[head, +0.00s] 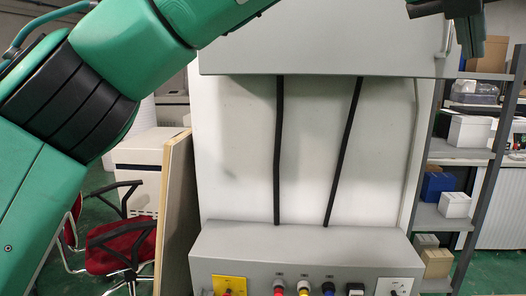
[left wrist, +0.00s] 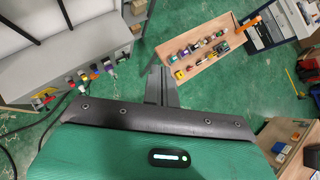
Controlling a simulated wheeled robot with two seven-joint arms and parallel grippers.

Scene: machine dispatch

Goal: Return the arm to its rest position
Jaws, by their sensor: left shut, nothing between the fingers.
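My green left arm (head: 100,85) comes in from the left of the head view and rises across the upper left, out past the top edge. Its gripper (head: 470,38) shows in part at the top right, in front of the grey cabinet's right side, cut off by the frame edge. In the left wrist view the left gripper (left wrist: 158,82) has its dark fingers together with nothing between them. It hangs above the green floor, clear of the table. My right gripper is in neither view.
A grey machine cabinet (head: 320,50) with a knobbed control panel (head: 300,262) stands ahead. A shelf rack (head: 460,155) is at its right, a red chair (head: 120,250) at left. A wooden table (left wrist: 215,55) holds several small coloured parts. Open green floor lies between.

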